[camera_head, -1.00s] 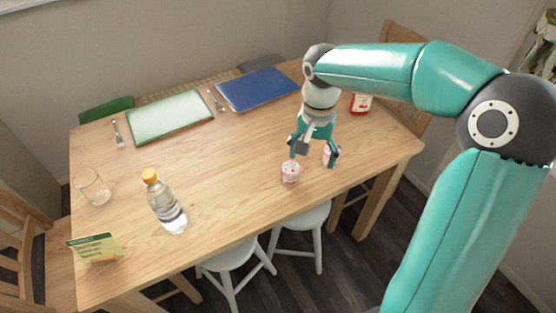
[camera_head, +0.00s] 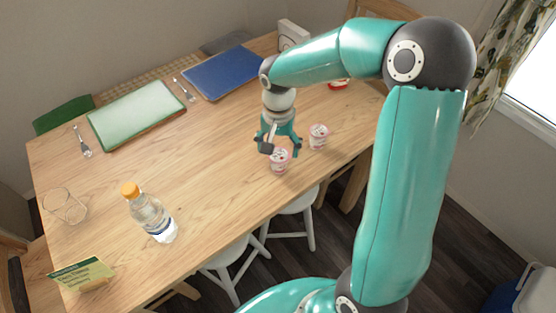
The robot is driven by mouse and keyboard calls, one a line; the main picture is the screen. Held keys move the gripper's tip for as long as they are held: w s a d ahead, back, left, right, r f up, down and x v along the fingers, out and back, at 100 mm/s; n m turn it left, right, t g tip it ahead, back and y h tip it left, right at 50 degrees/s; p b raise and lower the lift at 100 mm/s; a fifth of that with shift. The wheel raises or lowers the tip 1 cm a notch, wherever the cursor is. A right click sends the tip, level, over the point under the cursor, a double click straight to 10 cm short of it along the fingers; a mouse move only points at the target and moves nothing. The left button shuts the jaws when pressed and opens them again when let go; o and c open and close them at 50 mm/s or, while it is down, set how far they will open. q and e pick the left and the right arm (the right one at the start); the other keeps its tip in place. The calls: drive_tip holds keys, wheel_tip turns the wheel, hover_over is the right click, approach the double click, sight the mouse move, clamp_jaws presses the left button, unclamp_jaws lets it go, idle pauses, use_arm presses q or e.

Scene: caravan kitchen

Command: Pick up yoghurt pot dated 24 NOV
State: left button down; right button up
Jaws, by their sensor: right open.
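Two small white and pink yoghurt pots stand upright on the wooden table (camera_head: 205,170). The nearer pot (camera_head: 279,164) is on the left, and the other pot (camera_head: 319,137) is a little behind it to the right. The dates on both are too small to read. My right gripper (camera_head: 278,148) points down with its fingers spread, just over and behind the nearer pot. One finger is by the pot's right side, in the gap between the pots. I cannot tell whether it touches the pot. My left gripper is not in view.
A water bottle (camera_head: 152,218) with an orange cap, a glass (camera_head: 65,207) and a green card (camera_head: 82,274) stand on the left. A white-green board (camera_head: 135,113) and a blue board (camera_head: 222,72) lie at the back. The table left of the pots is clear.

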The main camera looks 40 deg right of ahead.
sight(279, 155)
drive_tip(key=f, duration=0.7)
drive_tip(key=shift+w+d+f, duration=0.1)
drive_tip(key=shift+d, duration=0.1)
drive_tip(key=c, duration=1.3)
